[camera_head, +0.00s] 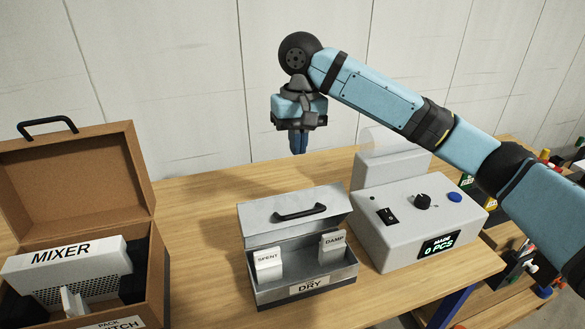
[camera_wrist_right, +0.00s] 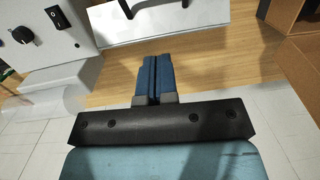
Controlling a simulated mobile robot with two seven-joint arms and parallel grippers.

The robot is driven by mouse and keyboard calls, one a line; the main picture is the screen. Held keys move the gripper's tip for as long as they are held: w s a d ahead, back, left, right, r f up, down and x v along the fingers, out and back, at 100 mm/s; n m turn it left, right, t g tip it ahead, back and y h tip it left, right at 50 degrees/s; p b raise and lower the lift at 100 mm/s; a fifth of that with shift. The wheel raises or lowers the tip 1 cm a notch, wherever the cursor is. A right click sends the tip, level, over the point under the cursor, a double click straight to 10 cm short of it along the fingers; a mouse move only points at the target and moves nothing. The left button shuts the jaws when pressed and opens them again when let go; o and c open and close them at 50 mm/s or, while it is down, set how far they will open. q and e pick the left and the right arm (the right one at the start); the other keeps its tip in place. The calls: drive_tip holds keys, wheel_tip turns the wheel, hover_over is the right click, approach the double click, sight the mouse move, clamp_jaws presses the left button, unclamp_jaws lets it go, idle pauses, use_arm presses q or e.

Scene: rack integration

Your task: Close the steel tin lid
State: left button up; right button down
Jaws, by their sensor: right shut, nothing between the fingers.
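The steel tin (camera_head: 302,285) stands on the wooden table, labelled DRY on its front. Its lid (camera_head: 290,212) is raised and tilted up at the back, with a black handle (camera_head: 300,213) on it. Two white tabs, SPENT (camera_head: 268,265) and DAMP (camera_head: 332,247), show inside the open tin. My right gripper (camera_head: 299,143) is above the table behind the lid, pointing down, apart from it. Its blue fingers (camera_wrist_right: 153,78) are together and empty in the right wrist view, where part of the lid and handle shows at the top edge. My left gripper is not in view.
A brown case (camera_head: 75,185) with its lid open holds a white MIXER unit (camera_head: 75,262) at the left. A grey machine (camera_head: 418,225) with a switch, knob and display stands right of the tin. Bare table (camera_head: 195,205) lies between case and tin.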

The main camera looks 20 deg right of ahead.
drive_tip(key=r, duration=0.1)
drive_tip(key=p, duration=0.1)
approach(304, 222)
drive_tip(key=shift+w+a+f+h, duration=0.15)
drive_tip(key=shift+w, duration=0.45)
drive_tip(key=shift+w+a+f+h, duration=0.1)
drive_tip(key=shift+w+a+h, duration=0.05)
drive_tip(key=shift+w, duration=0.4)
drive_tip(key=s+f, duration=0.1)
drive_tip(key=s+f+p, duration=0.1)
drive_tip(key=s, duration=0.1)
drive_tip(key=shift+d, duration=0.1)
drive_tip(key=shift+f, duration=0.1)
